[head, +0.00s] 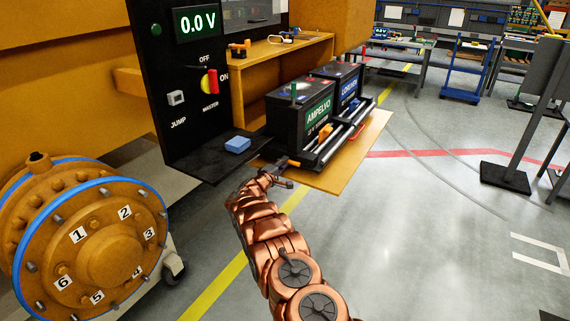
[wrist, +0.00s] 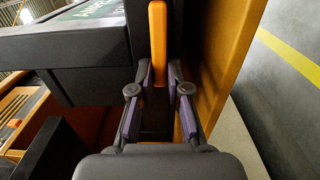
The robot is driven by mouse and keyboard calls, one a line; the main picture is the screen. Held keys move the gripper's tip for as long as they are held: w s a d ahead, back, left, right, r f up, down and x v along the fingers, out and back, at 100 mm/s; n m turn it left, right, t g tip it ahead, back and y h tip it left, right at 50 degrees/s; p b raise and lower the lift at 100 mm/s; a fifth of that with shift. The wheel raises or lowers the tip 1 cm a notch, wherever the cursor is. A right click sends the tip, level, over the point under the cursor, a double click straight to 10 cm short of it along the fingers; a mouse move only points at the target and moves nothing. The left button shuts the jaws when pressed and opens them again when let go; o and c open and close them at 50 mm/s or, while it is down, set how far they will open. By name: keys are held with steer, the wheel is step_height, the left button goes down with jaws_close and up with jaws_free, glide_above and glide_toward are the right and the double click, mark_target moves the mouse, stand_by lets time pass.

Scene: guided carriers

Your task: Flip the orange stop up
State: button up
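The orange stop (wrist: 157,42) is a narrow orange bar. In the wrist view it runs from the top edge down between the fingertips of my gripper (wrist: 159,78). In the head view the orange stop (head: 293,163) is a small piece at the near end of the dark battery tray (head: 316,158), lying low, roughly flat. My gripper (head: 277,178) is right at it, reaching in from below. The fingers stand on both sides of the bar, apart from each other, with a thin dark gap showing on the right side. Contact is hard to tell.
Two dark batteries, AMPELVO (head: 300,118) and a blue-labelled one (head: 345,88), stand on the tray beside my gripper. A blue block (head: 238,144) lies on the black shelf to the left. A bolted orange hub (head: 95,245) stands at far left.

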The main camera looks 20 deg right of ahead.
steer(key=shift+o, duration=0.9)
steer(key=shift+w+a+f, duration=0.1)
steer(key=shift+a, duration=0.35)
steer(key=shift+o, duration=0.8)
steer(key=shift+d, duration=0.15)
steer(key=shift+o, duration=0.5)
steer(key=shift+d, duration=0.3)
steer(key=v, duration=1.2)
